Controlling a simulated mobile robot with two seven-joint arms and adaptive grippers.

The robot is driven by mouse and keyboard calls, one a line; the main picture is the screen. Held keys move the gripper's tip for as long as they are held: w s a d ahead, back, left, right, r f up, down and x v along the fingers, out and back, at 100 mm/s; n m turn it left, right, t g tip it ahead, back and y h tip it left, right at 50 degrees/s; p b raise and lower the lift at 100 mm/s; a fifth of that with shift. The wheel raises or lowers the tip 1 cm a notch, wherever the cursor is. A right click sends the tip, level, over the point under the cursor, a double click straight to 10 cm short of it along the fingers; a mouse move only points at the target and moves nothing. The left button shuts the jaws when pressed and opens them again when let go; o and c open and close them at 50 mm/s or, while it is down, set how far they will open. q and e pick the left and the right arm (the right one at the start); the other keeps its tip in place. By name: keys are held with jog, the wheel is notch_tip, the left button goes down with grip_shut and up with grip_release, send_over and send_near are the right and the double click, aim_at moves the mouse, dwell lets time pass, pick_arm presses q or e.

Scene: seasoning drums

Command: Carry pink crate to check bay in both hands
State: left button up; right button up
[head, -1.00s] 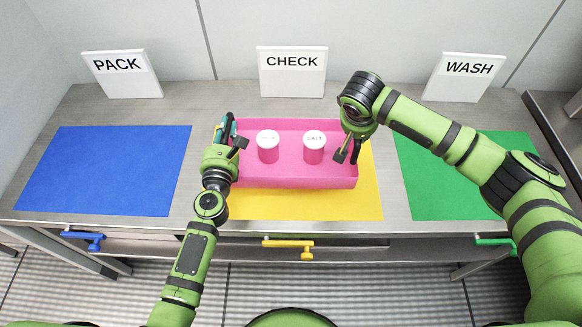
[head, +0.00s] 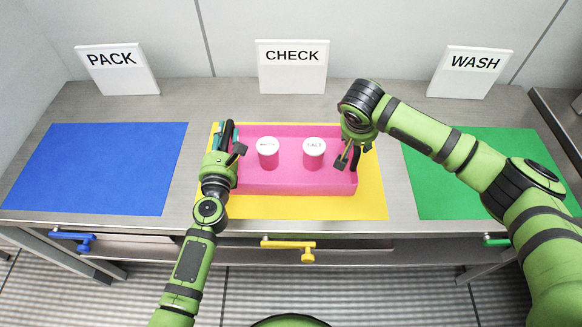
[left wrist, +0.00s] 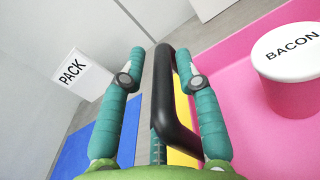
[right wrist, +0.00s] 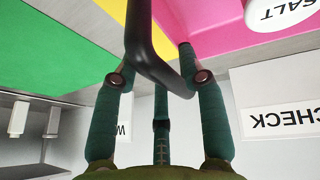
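The pink crate (head: 292,184) stands on the yellow mat (head: 372,205) in front of the CHECK sign (head: 292,66). It holds two white-lidded pink drums, BACON (left wrist: 290,75) and SALT (head: 314,153). My left gripper (head: 232,143) is at the crate's left end. Its fingers are apart on either side of the black left handle (left wrist: 167,90), with a visible gap. My right gripper (head: 350,155) is at the right end. Its fingers are spread around the black right handle (right wrist: 140,50). The crate's underside is hidden.
A blue mat (head: 95,170) with the PACK sign (head: 117,70) lies left, and a green mat (head: 430,190) with the WASH sign (head: 468,72) lies right. Drawer handles in blue, yellow (head: 290,248) and green stick out at the front edge. Bare grey counter separates the mats.

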pick_arm(q)
jog(key=shift+d+r, duration=0.1)
pick_arm(e)
jog(key=shift+r, duration=0.1)
pick_arm(q)
jog(key=shift+s, duration=0.15)
pick_arm(e)
jog(key=shift+a, duration=0.1)
pick_arm(q)
jog(key=shift+s, duration=0.25)
pick_arm(e)
jog(key=shift+r, duration=0.15)
pick_arm(q)
jog(key=s, duration=1.1)
jog(key=shift+s, duration=0.15)
pick_arm(e)
jog(key=v, duration=1.2)
jog(key=shift+s+a+f, duration=0.1)
jog(key=shift+f, duration=0.15)
